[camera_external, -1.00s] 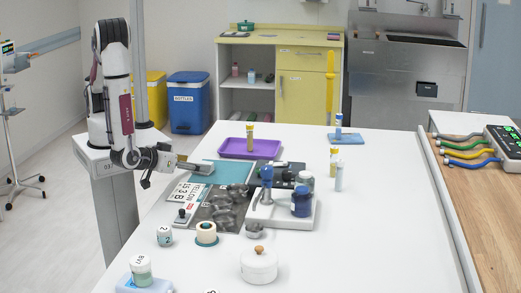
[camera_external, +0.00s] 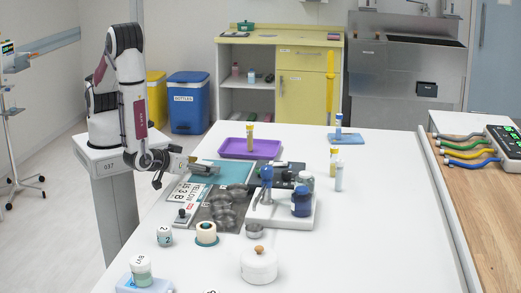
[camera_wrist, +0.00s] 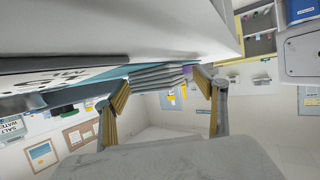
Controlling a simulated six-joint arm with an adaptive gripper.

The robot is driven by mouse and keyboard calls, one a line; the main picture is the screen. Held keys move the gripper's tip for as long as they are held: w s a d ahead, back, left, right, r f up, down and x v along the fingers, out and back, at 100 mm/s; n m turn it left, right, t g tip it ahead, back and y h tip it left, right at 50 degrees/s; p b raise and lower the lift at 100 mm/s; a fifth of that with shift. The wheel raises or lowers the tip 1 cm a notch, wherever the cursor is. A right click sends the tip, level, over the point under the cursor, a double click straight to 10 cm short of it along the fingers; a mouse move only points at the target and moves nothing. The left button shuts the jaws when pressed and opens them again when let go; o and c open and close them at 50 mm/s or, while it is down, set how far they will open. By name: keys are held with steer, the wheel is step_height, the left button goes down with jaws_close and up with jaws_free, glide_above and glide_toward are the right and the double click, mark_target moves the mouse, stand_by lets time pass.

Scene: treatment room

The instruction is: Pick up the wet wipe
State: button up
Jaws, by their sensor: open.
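My gripper (camera_wrist: 162,92) is open, with yellowish finger pads. In the external view my gripper (camera_external: 178,168) is low at the table's left edge, just left of the wipe. I cannot tell whether a finger touches it.
White plates with black lettering (camera_external: 186,193) and a dark picture sheet (camera_external: 222,206) lie close on the near side. A purple tray (camera_external: 235,150) stands behind. A white stand (camera_external: 285,220) with jars is to the right.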

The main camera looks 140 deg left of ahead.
mark_target(202, 163)
steer(key=shift+c, duration=0.4)
steer(key=c, duration=0.8)
steer(key=shift+r, duration=0.15)
steer(key=shift+r, duration=4.85)
